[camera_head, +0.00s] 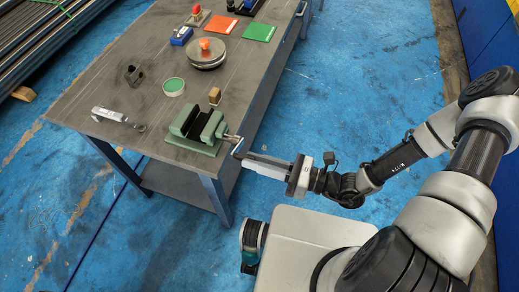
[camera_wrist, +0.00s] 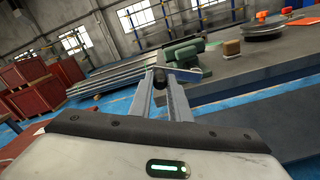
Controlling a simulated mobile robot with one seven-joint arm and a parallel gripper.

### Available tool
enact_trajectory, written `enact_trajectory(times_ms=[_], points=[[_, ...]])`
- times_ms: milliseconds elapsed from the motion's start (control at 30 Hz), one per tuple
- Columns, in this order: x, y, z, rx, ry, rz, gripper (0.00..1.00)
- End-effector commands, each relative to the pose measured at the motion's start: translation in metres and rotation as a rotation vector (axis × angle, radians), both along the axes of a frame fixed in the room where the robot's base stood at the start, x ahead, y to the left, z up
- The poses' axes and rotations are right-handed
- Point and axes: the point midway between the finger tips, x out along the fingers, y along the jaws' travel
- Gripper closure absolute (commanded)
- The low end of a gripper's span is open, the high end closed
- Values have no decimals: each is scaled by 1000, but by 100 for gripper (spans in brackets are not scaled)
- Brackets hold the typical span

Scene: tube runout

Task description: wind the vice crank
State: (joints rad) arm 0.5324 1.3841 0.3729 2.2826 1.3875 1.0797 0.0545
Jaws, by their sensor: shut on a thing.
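The green vice (camera_head: 198,130) stands at the near right corner of the grey workbench (camera_head: 128,92). Its jaws look apart, with a dark gap between them. The vice crank (camera_head: 235,142) sticks out past the bench's right edge. My gripper (camera_head: 246,160) reaches in from the right and is shut on the crank's end. In the wrist view, my gripper's fingertips (camera_wrist: 163,76) close around the dark crank knob (camera_wrist: 159,75). The green vice (camera_wrist: 184,54) shows just behind them. The fingers hide part of the crank.
A green-topped round tin (camera_head: 173,87), a small wooden block (camera_head: 214,95) and a round metal piece with an orange knob (camera_head: 205,52) stand farther back.

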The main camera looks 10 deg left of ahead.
Motion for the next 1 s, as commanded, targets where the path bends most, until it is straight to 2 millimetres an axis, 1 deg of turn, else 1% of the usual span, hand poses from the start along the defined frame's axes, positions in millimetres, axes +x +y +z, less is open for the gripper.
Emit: enact_trajectory(times_ms=[33, 133, 167, 233, 267, 567, 667, 1000], points=[[-4, 1, -10, 1, 2, 2, 100], [-6, 1, -19, 0, 2, 2, 100], [-6, 1, -15, 0, 0, 2, 78], [-5, 1, -14, -1, 0, 2, 67], [-5, 1, -14, -1, 0, 2, 64], [-5, -1, -15, -3, 0, 0, 64], [-4, -9, -15, -5, -1, -2, 64], [-7, -43, -15, -5, -1, -2, 64]])
